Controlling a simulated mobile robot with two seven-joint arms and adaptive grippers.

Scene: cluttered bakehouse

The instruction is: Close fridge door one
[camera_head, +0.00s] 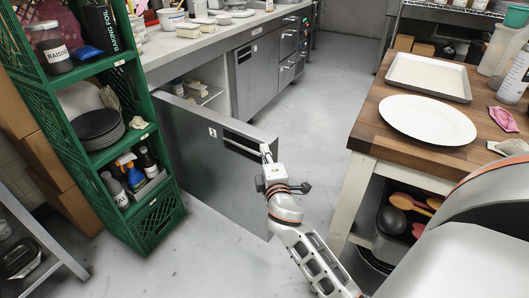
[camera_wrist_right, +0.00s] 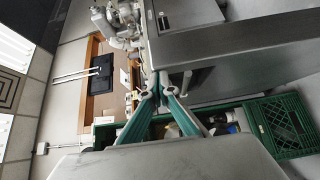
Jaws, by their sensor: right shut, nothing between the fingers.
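An open stainless steel fridge door (camera_head: 200,150) stands swung out from the counter unit into the aisle, with a small label that looks like a 2 near its top. A dark recessed handle strip runs along its upper edge. Behind it, the open compartment (camera_head: 205,92) shows shelves with small tubs. My right gripper (camera_head: 266,152) is shut and empty at the upper free corner of this door; I cannot tell whether it touches. In the right wrist view, its fingertips (camera_wrist_right: 159,84) meet beside a steel surface (camera_wrist_right: 235,50). My left gripper is not in view.
A green crate shelf (camera_head: 155,215) with jars, plates and bottles stands left of the door. A wooden table (camera_head: 365,130) with a white plate (camera_head: 428,119) and a tray (camera_head: 430,77) stands right. Another fridge door (camera_head: 256,72) is closed. The floor beyond the open door is clear.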

